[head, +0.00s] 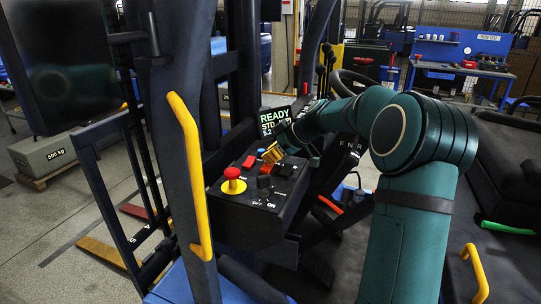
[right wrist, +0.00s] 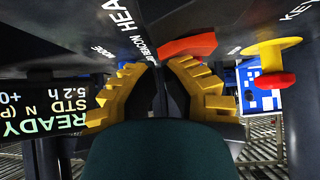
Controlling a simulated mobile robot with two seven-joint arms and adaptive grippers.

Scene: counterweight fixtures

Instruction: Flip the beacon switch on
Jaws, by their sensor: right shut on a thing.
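The black control panel (head: 245,207) stands in the middle of the head view. My right gripper (head: 272,153) has yellow fingers and reaches down to the panel's far edge, beside the screen. In the right wrist view its fingers (right wrist: 168,82) come together just under the BEACON label (right wrist: 149,56). They are shut on a dark piece, apparently the beacon switch, mostly hidden between them. Its on or off position cannot be told. A red rocker (right wrist: 188,46) lies beside the fingertips; a red rocker also shows in the head view (head: 249,162). My left gripper is not in view.
A red mushroom button (head: 233,174) on a yellow base stands at the panel's left. A screen (head: 274,120) reading READY is behind the gripper. A dark post with a yellow handle (head: 190,165) rises left of the panel. Black levers (head: 328,55) stand behind.

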